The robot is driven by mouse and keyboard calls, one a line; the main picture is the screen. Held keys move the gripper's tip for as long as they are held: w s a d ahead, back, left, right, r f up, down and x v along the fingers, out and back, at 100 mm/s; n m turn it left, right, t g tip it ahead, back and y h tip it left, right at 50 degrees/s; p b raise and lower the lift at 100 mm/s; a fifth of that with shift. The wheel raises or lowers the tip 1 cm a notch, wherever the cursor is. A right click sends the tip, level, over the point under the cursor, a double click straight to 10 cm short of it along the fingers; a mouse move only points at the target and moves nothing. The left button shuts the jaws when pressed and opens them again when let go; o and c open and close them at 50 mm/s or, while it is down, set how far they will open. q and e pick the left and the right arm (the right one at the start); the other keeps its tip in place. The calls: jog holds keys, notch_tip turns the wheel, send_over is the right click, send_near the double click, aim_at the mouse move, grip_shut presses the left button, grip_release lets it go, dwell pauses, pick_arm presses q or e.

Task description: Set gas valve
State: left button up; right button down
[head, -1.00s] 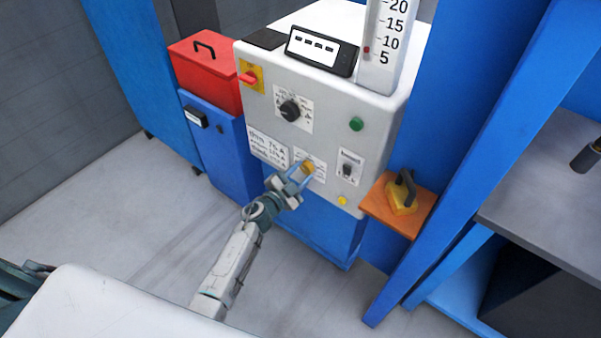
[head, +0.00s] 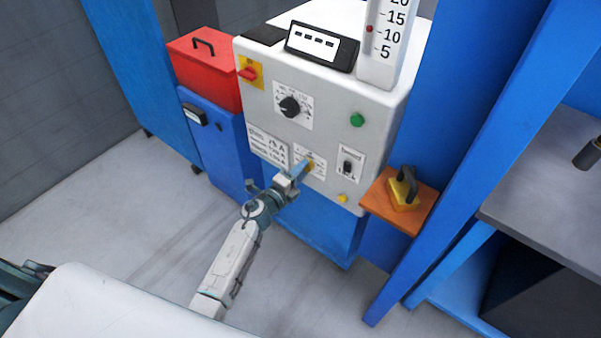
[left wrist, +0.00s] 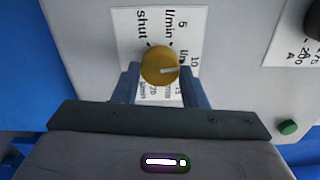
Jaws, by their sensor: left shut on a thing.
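The gas valve is a yellow knob (left wrist: 160,66) on a white printed dial (left wrist: 128,20) in the left wrist view. Its white pointer line points right, roughly between the 10 and 15 marks. In the head view the knob (head: 309,165) is low on the grey panel, partly hidden by my fingers. My left gripper (head: 301,171) is shut on it, with one blue finger on each side, as the left wrist view also shows (left wrist: 160,86). The flow tube (head: 394,40) on top has a red float (head: 370,29) between 10 and 15. My right gripper is not in view.
The grey panel (head: 330,108) also carries a black dial (head: 290,106), a red-yellow switch (head: 248,73), a green button (head: 357,120) and a black toggle (head: 347,167). Floor in front is clear.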

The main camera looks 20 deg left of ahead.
pick_arm(q)
jog(key=shift+f+m+b, duration=0.15)
jog(key=shift+m+b, duration=2.1)
jog(key=shift+m, duration=4.65)
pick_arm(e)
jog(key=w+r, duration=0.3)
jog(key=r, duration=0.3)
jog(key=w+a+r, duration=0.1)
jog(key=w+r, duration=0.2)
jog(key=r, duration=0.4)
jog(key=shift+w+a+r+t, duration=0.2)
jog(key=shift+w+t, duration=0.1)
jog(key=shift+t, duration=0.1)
pick_arm(q)
jog(key=o, duration=1)
jog(key=shift+c, duration=0.2)
